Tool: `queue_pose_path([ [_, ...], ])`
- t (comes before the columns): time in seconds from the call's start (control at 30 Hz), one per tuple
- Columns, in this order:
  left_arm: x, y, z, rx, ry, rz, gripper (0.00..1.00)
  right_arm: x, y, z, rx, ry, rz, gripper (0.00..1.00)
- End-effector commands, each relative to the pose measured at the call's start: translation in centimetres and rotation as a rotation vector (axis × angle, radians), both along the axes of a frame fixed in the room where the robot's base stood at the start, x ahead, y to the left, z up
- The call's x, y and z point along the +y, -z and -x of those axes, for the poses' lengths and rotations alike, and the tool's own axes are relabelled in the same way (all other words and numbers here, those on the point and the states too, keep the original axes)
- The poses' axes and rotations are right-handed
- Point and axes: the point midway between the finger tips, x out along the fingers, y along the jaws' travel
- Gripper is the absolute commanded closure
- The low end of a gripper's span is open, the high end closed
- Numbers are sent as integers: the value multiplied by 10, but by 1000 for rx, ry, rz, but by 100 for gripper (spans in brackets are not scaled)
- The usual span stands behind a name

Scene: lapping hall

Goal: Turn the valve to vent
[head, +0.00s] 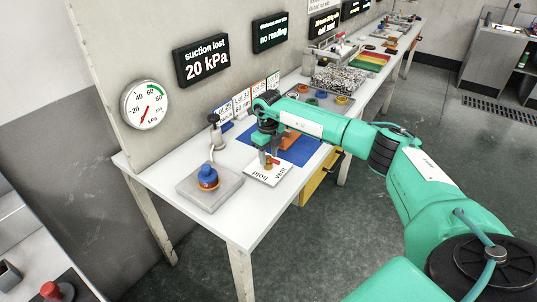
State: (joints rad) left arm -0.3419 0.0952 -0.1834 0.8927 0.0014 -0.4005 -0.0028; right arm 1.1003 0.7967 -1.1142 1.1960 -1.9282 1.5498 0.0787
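The gripper hides part of the valve. My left gripper is out of view.
A grey block with a blue-and-orange knob (208,177) stands at the table's near left. A round gauge (146,104) and a display reading "suction lost 20 kPa" (201,60) are on the wall panel. A blue mat (301,153) and small parts lie behind the plate.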

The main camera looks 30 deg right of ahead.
Motion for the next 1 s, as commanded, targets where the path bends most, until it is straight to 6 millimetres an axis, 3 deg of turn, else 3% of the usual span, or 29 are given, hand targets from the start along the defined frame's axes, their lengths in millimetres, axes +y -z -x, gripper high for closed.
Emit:
queue_pose_path([
  [0.13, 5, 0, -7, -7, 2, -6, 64, 0, -4, 0, -1, 0, 0, 57],
  [0.27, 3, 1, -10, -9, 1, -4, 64, 0, -20, 0, -2, -1, 0, 57],
  [0.5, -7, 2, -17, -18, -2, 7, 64, 1, -74, -1, -4, 0, 0, 57],
  [0.7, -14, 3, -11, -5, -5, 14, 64, 2, -114, 0, -4, -1, -1, 57],
  [1.0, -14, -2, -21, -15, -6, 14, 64, 2, -138, 1, 0, 0, 0, 57],
])
